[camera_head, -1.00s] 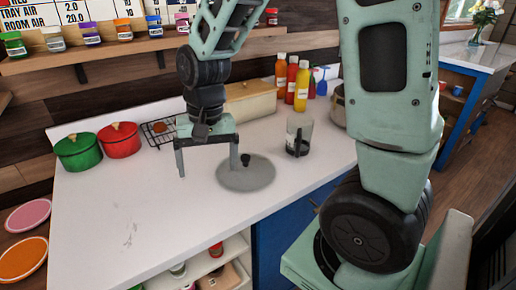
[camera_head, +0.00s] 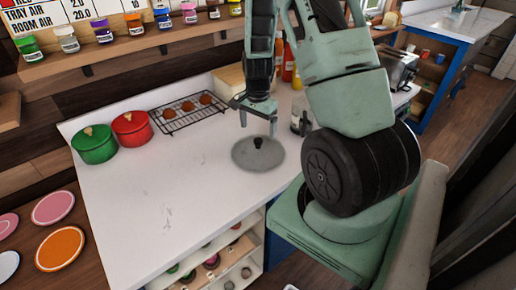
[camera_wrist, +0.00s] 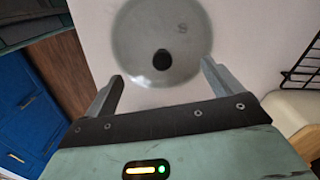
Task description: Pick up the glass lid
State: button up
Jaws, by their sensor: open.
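The glass lid (camera_head: 246,156) lies flat on the white counter, a round grey see-through disc with a black knob (camera_head: 258,142) at its middle. In the wrist view the lid (camera_wrist: 135,40) is at the top centre, its knob (camera_wrist: 162,59) just beyond the fingertips. My gripper (camera_head: 258,128) is above the lid, near the knob. In the wrist view my gripper (camera_wrist: 160,72) is open, with its two fingers apart and nothing between them. I cannot tell the exact height of the fingertips over the knob.
A green pot (camera_head: 97,150) and a red pot (camera_head: 133,132) stand at the back left. A wire rack (camera_head: 187,121) with several brown round items is behind the lid. A glass container (camera_head: 297,118) and bottles (camera_head: 288,68) stand to the right, partly behind my arm. The front-left counter is clear.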

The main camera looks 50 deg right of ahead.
aim_at(258, 140)
jog(key=shift+w+d+f+p, duration=0.15)
jog(key=shift+f+p, duration=0.65)
jog(key=shift+f, duration=1)
jog(key=shift+s+d+f+p, duration=0.15)
jog(key=shift+f+p, duration=0.6)
jog(key=shift+f, duration=1.05)
jog(key=shift+w, duration=0.1)
jog(key=c, duration=1.3)
jog(key=shift+a, duration=0.1)
jog(key=shift+c, duration=1)
jog(key=shift+f, duration=0.1)
